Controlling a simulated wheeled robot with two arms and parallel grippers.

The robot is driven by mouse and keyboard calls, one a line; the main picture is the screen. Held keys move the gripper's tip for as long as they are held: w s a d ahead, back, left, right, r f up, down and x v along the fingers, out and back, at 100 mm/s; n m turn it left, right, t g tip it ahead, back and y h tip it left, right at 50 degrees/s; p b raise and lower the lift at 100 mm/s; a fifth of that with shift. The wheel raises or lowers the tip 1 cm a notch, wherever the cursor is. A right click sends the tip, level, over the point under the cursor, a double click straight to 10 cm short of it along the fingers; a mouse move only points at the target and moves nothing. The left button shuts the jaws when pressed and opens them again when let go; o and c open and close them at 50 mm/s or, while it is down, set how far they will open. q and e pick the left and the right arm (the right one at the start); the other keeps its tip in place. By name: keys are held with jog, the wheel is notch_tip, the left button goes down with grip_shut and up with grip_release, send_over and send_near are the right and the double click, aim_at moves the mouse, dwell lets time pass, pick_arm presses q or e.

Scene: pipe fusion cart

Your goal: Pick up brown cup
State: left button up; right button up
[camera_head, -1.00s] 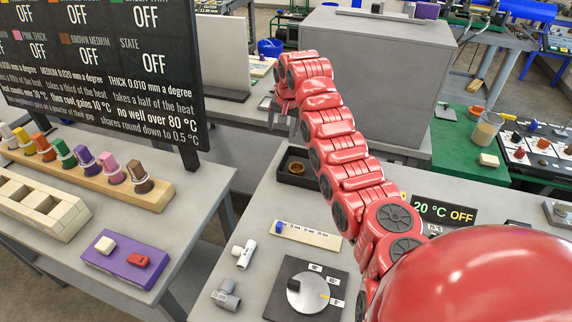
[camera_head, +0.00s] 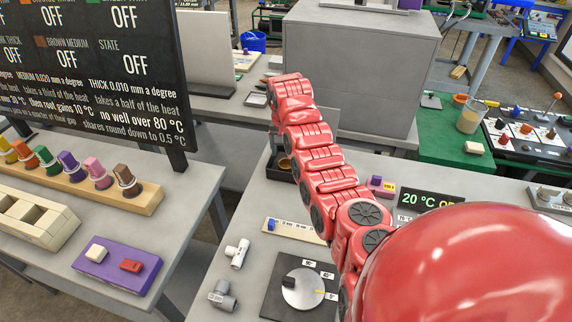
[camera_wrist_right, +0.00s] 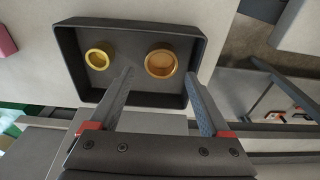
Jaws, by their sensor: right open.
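A round brown-orange cup (camera_wrist_right: 161,63) sits in a black tray (camera_wrist_right: 70,50), beside a smaller yellow ring-like piece (camera_wrist_right: 98,59). My right gripper (camera_wrist_right: 157,78) is open and empty, with its two fingers pointing into the tray area. The brown cup shows between and just past the fingertips, and I see no contact. In the head view a brown rim (camera_head: 285,163) shows in the tray (camera_head: 277,176), partly hidden by my red right arm. That arm hides the gripper there. My left gripper is not in view.
A large grey box (camera_head: 350,80) stands behind the tray. A rotary dial (camera_head: 302,290), pipe fittings (camera_head: 237,253) and a ruler plate (camera_head: 293,230) lie in front. A wooden rack (camera_head: 100,190) of coloured blocks and a purple block (camera_head: 117,268) are on the left table.

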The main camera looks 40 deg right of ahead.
aim_at(286, 162)
jog(key=shift+w+f+p, duration=0.15)
jog(key=shift+f+p, duration=0.3)
jog(key=shift+f, duration=0.15)
jog(key=shift+w+f+p, duration=0.1)
jog(key=shift+f+p, duration=0.2)
jog(key=shift+f, duration=0.5)
notch_tip(286, 162, down, 2)
jog(key=shift+d, duration=0.1)
jog(key=shift+w+d+f, duration=0.1)
jog(key=shift+w+f, duration=0.05)
jog(key=shift+f, duration=0.2)
jog(key=shift+c, duration=0.2)
jog(key=c, duration=1.2)
